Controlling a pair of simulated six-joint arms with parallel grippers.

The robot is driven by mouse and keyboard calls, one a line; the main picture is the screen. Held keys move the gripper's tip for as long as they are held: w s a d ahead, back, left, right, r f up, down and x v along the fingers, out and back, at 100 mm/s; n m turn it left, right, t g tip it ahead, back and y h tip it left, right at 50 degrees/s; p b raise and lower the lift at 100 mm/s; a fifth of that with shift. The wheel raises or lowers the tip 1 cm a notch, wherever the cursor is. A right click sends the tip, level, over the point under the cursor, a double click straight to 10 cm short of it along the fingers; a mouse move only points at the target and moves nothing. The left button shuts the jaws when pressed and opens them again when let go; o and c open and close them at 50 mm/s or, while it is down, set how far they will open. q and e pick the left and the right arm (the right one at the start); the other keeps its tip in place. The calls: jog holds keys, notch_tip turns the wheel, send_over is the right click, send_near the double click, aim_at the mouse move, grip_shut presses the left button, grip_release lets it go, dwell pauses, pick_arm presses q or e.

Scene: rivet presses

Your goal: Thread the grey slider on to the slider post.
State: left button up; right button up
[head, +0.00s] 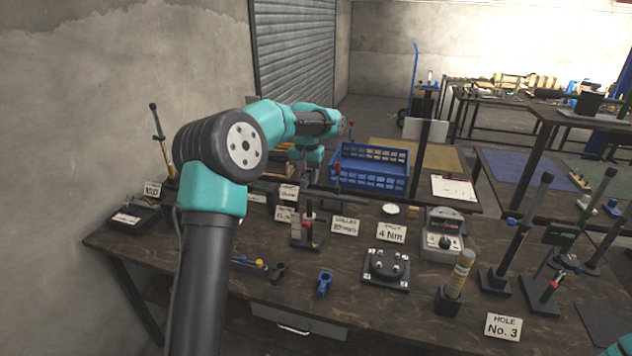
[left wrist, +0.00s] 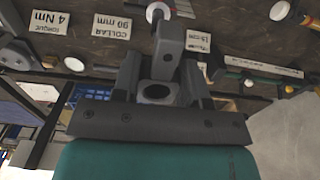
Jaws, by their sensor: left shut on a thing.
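My left gripper (head: 309,170) reaches over the back of the bench, small and partly hidden by its own wrist in the head view. In the left wrist view its fingers (left wrist: 158,84) are shut on the grey slider (left wrist: 170,45), a dark grey block with a round hole. The slider is hard to make out in the head view. A short upright post with a red part (head: 309,214) stands on a small base beside the collar card. A pale round end with red (left wrist: 157,12) shows beyond the slider in the wrist view, apart from its hole. I cannot tell for sure which post is the slider post.
A collar card (head: 345,226) and torque card (head: 391,233) stand near a grey meter (head: 442,240). A black fixture (head: 386,268), a blue clamp (head: 324,283) and a brass-coloured cylinder (head: 458,275) occupy the front.

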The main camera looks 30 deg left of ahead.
pick_arm(q)
jog(key=shift+f, duration=0.1)
send_over(307, 217)
jog(key=shift+s+d+f, duration=0.1)
jog(key=shift+d+f, duration=0.05)
jog(key=shift+f, duration=1.3)
jog(key=shift+s+d+f, duration=0.1)
jog(key=shift+d+f, duration=0.05)
jog(key=shift+f, duration=1.25)
jog(key=shift+f, duration=3.85)
jog(key=o, duration=1)
jog(key=shift+w, duration=0.1)
jog(key=shift+a+r, duration=0.15)
jog(key=shift+a, duration=0.05)
